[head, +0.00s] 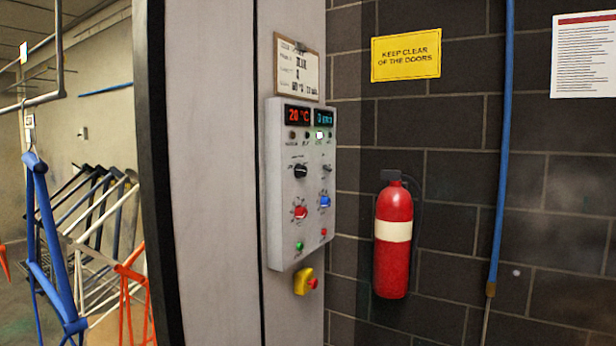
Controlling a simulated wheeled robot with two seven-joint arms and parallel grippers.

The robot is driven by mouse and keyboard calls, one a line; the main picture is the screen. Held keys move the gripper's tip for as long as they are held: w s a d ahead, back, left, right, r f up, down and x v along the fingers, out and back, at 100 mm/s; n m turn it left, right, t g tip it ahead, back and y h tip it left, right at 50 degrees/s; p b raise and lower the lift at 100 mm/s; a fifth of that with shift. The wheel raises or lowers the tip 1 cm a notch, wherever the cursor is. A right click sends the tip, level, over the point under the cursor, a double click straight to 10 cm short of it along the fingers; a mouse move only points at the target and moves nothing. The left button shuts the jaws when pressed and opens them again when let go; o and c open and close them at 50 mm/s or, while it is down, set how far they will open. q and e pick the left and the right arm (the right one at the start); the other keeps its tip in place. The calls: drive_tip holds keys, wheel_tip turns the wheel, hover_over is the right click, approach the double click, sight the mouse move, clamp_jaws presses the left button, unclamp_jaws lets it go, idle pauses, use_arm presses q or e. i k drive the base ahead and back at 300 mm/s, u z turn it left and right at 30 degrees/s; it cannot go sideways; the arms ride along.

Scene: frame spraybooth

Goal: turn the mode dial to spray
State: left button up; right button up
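A grey control panel (284,222) is mounted on the light booth wall, seen at an angle. It carries a black dial (300,171) at upper left, a red knob (300,212) below it, and a blue knob (325,202) at right. A small toggle-like switch (327,168) sits right of the black dial. The lettering around the dials is too small to read, so I cannot tell for certain which is the mode dial or its setting. The displays at the top read 20 °C in red (297,116) and a blue-green value (324,118). Neither gripper shows.
A yellow emergency-stop box (305,282) with a red button hangs below the panel. A clipboard (297,69) is above it. A red fire extinguisher (393,262) and blue hose (500,150) are on the dark brick wall. Blue frames (62,290) hang at left past the black door edge (152,150).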

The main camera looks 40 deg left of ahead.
sight(300, 171)
drive_tip(key=u, duration=1)
drive_tip(key=i, duration=1.7)
drive_tip(key=u, duration=0.95)
